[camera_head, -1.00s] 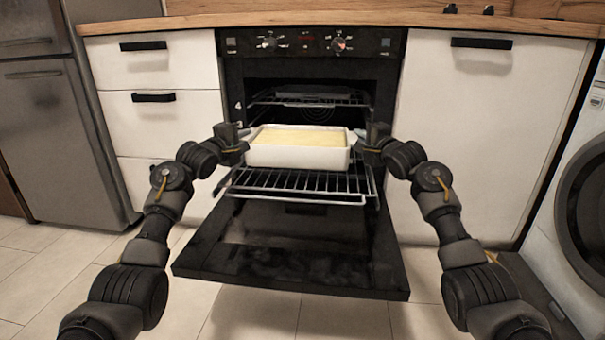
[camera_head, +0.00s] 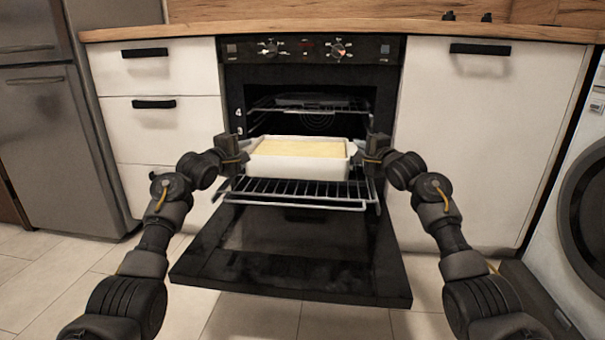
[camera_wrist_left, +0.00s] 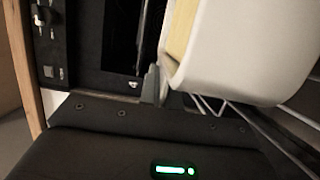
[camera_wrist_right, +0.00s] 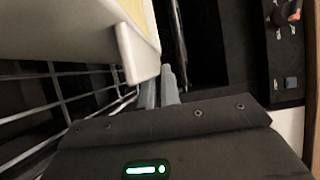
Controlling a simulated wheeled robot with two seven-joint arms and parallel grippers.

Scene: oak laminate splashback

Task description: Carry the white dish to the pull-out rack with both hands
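The white dish (camera_head: 297,166), rectangular with pale yellow contents, is level over the back part of the pull-out rack (camera_head: 292,203). I cannot tell whether its base touches the wires. My left gripper (camera_head: 241,153) is shut on the dish's left end, and my right gripper (camera_head: 361,154) is shut on its right end. In the left wrist view the dish wall (camera_wrist_left: 245,55) fills the upper right, beside the finger. In the right wrist view the fingers (camera_wrist_right: 160,88) are close together at the dish's corner (camera_wrist_right: 138,50). The grip on the handles is partly hidden.
The oven door (camera_head: 290,262) hangs open below the rack. The oven cavity behind holds an upper rack (camera_head: 310,103). White drawers (camera_head: 160,130) and a white cabinet (camera_head: 480,140) flank the oven. The front of the rack is bare.

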